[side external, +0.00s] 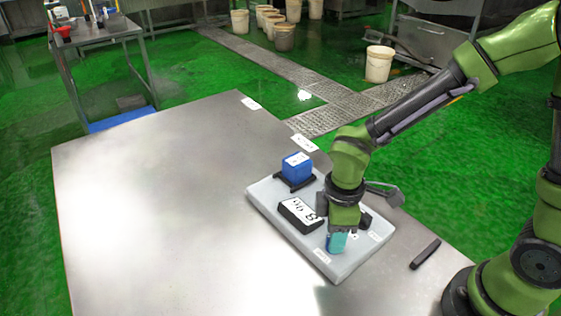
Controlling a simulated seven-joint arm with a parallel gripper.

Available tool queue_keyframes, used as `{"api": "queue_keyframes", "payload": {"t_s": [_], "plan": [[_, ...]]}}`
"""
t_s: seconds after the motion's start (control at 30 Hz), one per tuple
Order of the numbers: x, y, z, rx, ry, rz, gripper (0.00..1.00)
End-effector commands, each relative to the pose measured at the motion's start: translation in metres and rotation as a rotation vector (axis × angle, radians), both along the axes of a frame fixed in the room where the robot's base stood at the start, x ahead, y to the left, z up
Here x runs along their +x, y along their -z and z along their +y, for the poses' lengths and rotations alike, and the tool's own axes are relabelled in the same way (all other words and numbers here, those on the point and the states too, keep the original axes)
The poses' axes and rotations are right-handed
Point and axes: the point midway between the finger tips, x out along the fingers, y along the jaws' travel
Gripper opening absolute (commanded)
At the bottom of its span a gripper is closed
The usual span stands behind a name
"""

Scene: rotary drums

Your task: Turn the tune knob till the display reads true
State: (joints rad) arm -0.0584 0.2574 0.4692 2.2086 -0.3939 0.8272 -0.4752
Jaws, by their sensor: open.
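A pale grey panel (271,197) lies on the metal table. On it are a blue block (297,167) on a dark base and a black box (300,213) with a white face carrying dark marks, which looks like the display. I cannot read its marks for certain. A teal knob-like piece (336,243) stands near the panel's front edge. My gripper (343,231) points down right over the teal piece, with its jaws open around or just above it; I cannot tell whether they touch. Small white labels on the panel, one of them (322,256) by the teal piece, are unreadable; which knob is tune is unclear.
A black bar (425,253) lies on the metal table (150,200) right of the panel. White labels (304,142) lie behind the panel. The table's left side is clear. Buckets (379,63) and a side bench (95,32) stand farther off on the green floor.

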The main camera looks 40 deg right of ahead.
Motion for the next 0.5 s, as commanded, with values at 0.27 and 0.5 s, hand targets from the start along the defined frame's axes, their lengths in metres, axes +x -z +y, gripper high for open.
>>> {"api": "queue_keyframes", "payload": {"t_s": [0.27, 0.5], "plan": [[0.001, -0.056, 0.0, 0.003, 0.002, -0.01, 0.4], [0.001, -0.115, 0.001, 0.004, 0.0, -0.008, 0.4]]}}
